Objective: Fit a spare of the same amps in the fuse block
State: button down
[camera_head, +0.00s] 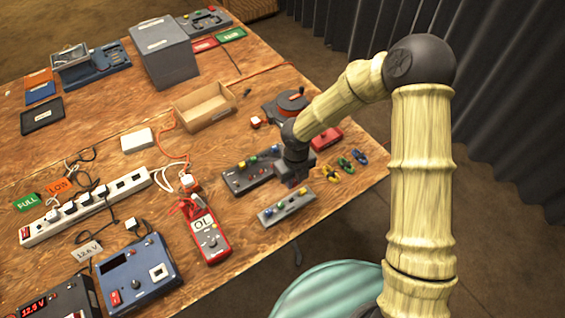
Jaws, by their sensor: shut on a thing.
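The dark fuse block (237,183) lies near the table's right edge, with small coloured fuses along its top. My gripper (291,185) points down at its right end and hides part of it. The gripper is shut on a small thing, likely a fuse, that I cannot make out. A grey rack (268,220) with a few coloured fuses, blue and yellow among them, lies just in front of the gripper. The amp markings are too small to read.
Yellow, green and blue clips (345,163) lie right of the gripper, near a red box (327,139). An open cardboard tray (205,107) and a reel (288,106) are behind.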

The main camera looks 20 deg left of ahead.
jog(key=w+d+f+n, duration=0.2)
jog(key=d+n, duration=0.7)
jog(key=d, duration=0.1)
jog(key=w+d+f+n, duration=0.2)
jog(key=d+f+n, duration=0.1)
jog(key=d+n, duration=0.5)
jog(key=w+d+f+n, duration=0.2)
jog(key=d+n, duration=0.7)
jog(key=d, duration=0.5)
jog(key=shift+w+d+f+n, duration=0.2)
jog(key=shift+w+f+n, duration=0.15)
jog(key=shift+w, duration=0.2)
